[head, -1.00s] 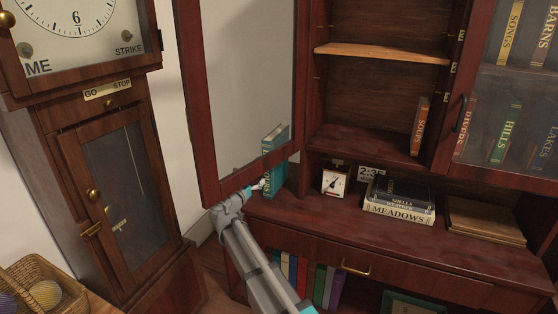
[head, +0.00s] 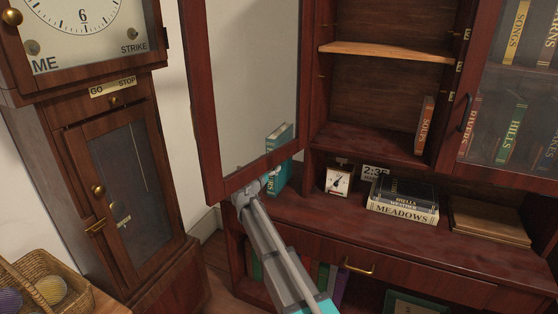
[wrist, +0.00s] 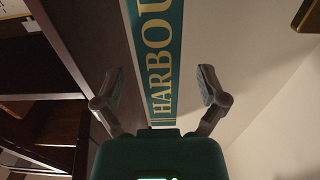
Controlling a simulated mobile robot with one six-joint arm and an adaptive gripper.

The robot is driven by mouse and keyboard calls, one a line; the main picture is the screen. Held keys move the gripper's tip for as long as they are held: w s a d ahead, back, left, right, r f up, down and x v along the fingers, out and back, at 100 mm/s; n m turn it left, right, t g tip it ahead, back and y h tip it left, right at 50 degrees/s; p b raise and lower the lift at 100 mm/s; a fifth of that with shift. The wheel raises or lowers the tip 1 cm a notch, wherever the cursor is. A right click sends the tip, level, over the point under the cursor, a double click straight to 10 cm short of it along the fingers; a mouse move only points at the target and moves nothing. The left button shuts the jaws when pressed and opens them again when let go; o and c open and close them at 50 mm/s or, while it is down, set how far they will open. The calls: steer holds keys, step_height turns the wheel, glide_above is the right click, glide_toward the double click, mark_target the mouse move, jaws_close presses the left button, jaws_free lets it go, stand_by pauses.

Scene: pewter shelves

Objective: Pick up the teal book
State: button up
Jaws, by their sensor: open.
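The teal book (head: 283,175) stands upright on the cabinet's ledge at its left end, partly behind the open glass door and my gripper. In the wrist view its teal spine (wrist: 156,50) shows gold letters reading "HARBOU", cut off by the top edge. My gripper (wrist: 157,88) is open, with one finger on each side of the spine and visible space between fingers and book. In the head view my gripper (head: 266,182) is at the book's spine, below the door's lower corner. Whether it touches the book cannot be told.
The open cabinet door (head: 250,172) hangs just above my arm. A small dial instrument (head: 338,180) and a stack of books (head: 402,206) stand right of the teal book. A tall clock (head: 120,190) stands left, with a wicker basket (head: 72,292) below it.

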steer(key=shift+w+d, duration=0.1)
steer(key=shift+w, duration=0.2)
steer(key=x, duration=0.5)
steer(key=shift+w+f, duration=0.1)
steer(key=shift+f, duration=0.05)
stand_by(0.7)
steer(key=c, duration=1.2)
